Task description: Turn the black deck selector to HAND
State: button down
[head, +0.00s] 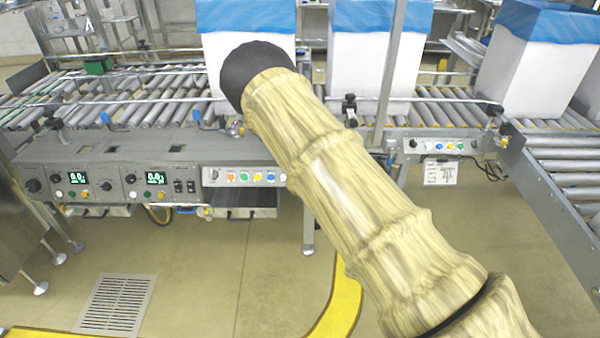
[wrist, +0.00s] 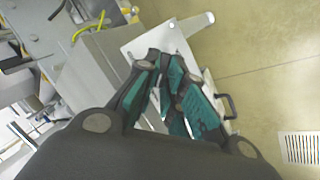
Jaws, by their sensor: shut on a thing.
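My gripper (wrist: 167,62) shows in the wrist view, its teal and black fingers drawn together. The fingertips close on the black deck selector, which is hidden between and beyond them, so its pointer cannot be read. In the head view my sleeved arm reaches up from the lower right and hides the middle of the conveyor front; my gripper does not show there. I cannot read any HAND mark.
Control boxes with green displays (head: 112,183) and black knobs stand at the left. Another button panel (head: 440,146) is at the right, with a paper tag below. White boxes with blue liners (head: 375,60) stand on rollers. A floor grate (head: 118,305) and clear floor lie in front.

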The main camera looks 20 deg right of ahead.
jog(key=shift+s+d+f, duration=0.2)
jog(key=shift+f, duration=0.1)
jog(key=c, duration=1.5)
grip_release()
jog(key=shift+w+r, duration=0.1)
jog(key=shift+w, duration=0.1)
